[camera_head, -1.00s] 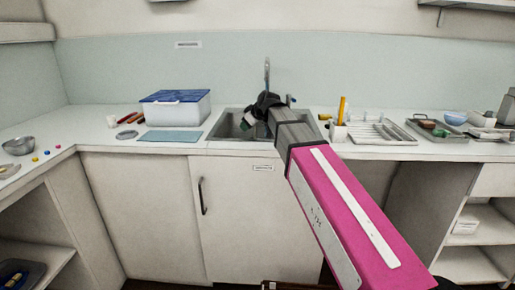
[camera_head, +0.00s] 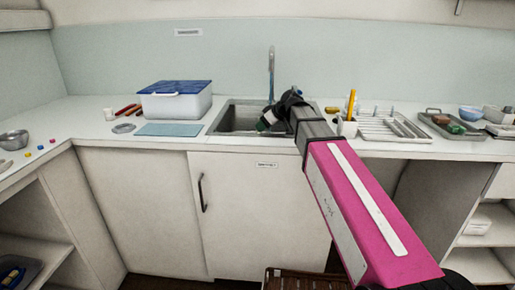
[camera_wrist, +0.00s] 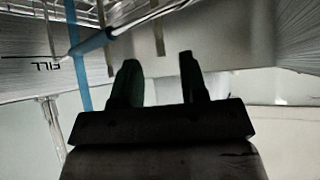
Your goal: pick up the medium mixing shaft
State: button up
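My gripper (camera_head: 266,120) is over the sink's right part, at the end of my arm, small and dark in the head view. In the wrist view its two dark fingers (camera_wrist: 160,80) stand apart with a gap between them, and nothing is clearly held. The left finger looks greenish. I cannot single out the medium mixing shaft with certainty. Several thin upright pieces stand at the ribbed drying rack (camera_head: 410,127), right of my gripper. The wrist view shows a blue upright bar (camera_wrist: 80,65) and a slanted pale rod with a blue end (camera_wrist: 140,18), left of and above the fingers.
The sink (camera_head: 222,120) with a tall tap (camera_head: 271,65) is behind my gripper. A white holder (camera_head: 348,129) with a yellow item stands right of it. A blue-lidded box (camera_head: 178,104) and a blue mat (camera_head: 168,129) are left. A grey tray (camera_head: 443,132) is farther right.

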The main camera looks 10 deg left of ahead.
jog(key=x, duration=0.6)
jog(key=shift+a, duration=0.1)
grip_shut()
